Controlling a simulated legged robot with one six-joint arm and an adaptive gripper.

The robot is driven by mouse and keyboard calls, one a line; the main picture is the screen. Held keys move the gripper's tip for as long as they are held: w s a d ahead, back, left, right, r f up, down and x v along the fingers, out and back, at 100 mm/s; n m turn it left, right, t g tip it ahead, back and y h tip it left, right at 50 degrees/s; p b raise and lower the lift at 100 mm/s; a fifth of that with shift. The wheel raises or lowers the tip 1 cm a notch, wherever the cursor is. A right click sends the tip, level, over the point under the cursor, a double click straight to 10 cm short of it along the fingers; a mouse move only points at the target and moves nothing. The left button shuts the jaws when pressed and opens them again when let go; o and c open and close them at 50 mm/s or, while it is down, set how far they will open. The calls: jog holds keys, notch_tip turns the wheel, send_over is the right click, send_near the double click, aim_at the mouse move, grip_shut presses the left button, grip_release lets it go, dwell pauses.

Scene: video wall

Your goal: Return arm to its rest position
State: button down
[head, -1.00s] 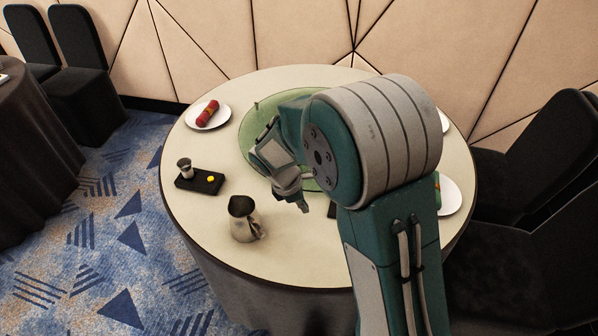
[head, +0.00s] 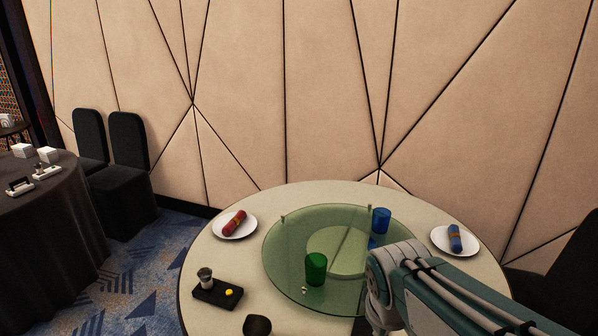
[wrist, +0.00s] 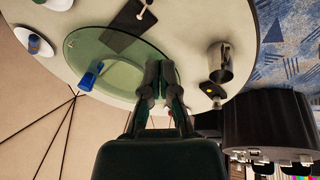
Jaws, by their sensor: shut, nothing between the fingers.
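My arm (head: 420,290) is folded low at the right of the head view, over the near right part of the round table. My gripper (wrist: 159,75) shows in the wrist view, its two dark fingers close together with nothing held. It is out of sight in the head view. The wrist view is turned over, with the wall at lower left and the carpet at upper right. The fingers appear in front of the green glass turntable (wrist: 118,58), apart from any object.
A metal jug (wrist: 221,62) stands near the edge. A dark chair (head: 570,265) is at right.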

jog(key=s+d+r+m+t+y, duration=0.1)
jog(key=s+r+m+t, duration=0.1)
jog(key=s+m, duration=0.4)
jog(key=shift+s+d+r+t, duration=0.25)
jog(key=shift+s+r, duration=0.5)
jog(key=shift+s, duration=0.45)
